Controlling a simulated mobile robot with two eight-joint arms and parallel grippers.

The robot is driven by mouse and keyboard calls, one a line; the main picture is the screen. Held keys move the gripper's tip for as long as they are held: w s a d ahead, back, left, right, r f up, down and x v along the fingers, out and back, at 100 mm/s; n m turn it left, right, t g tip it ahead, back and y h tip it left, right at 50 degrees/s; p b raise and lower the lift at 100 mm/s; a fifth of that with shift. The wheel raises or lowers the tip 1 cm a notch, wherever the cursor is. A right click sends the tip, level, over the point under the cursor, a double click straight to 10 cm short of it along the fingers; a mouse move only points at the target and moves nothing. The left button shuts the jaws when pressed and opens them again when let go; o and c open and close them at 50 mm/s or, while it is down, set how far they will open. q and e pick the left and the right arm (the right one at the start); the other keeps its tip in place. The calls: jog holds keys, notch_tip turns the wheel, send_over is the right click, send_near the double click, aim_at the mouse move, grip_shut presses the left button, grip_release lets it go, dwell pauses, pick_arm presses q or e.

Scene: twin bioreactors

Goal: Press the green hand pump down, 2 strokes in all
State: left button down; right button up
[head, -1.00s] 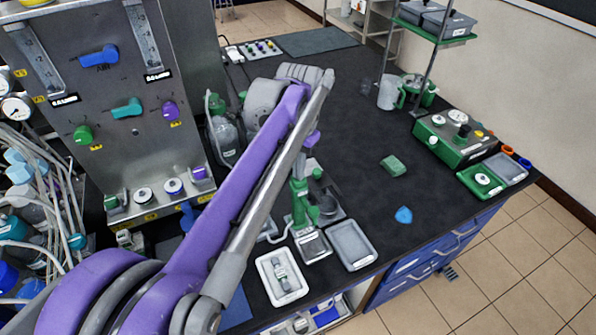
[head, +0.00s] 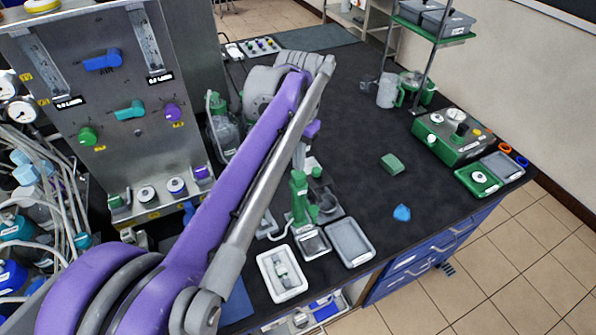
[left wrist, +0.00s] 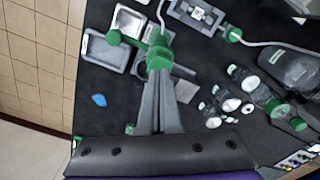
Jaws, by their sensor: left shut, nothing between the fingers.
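The green hand pump (head: 299,205) stands upright near the front edge of the bench, partly behind my left arm in the head view. In the left wrist view its green head (left wrist: 158,56) lies at the fingertips, with a green side arm reaching left. My left gripper (left wrist: 159,76) is shut and empty, its fingers pointing at the pump head. I cannot tell whether they touch it. In the head view the fingers (head: 301,160) are just above the pump and mostly hidden by the arm. My right gripper is in neither view.
A white tray (head: 298,288) and a grey tray (head: 369,252) lie in front of the pump. A green sponge (head: 392,163) and a blue piece (head: 402,213) lie to its right. Bottles (left wrist: 248,84) stand close by in the left wrist view. The bench right of the pump is mostly clear.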

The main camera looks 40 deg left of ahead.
pick_arm(q)
jog(key=shift+r+p, duration=0.75)
jog(key=shift+r, duration=0.85)
notch_tip(320, 180, up, 3)
jog(key=shift+w+f+p, duration=0.1)
jog(key=shift+w+p, duration=0.05)
jog(key=shift+p, duration=0.5)
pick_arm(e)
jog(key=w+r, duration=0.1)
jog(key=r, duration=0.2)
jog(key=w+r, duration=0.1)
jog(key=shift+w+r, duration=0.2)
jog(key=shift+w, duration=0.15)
pick_arm(q)
jog(key=shift+s, duration=0.2)
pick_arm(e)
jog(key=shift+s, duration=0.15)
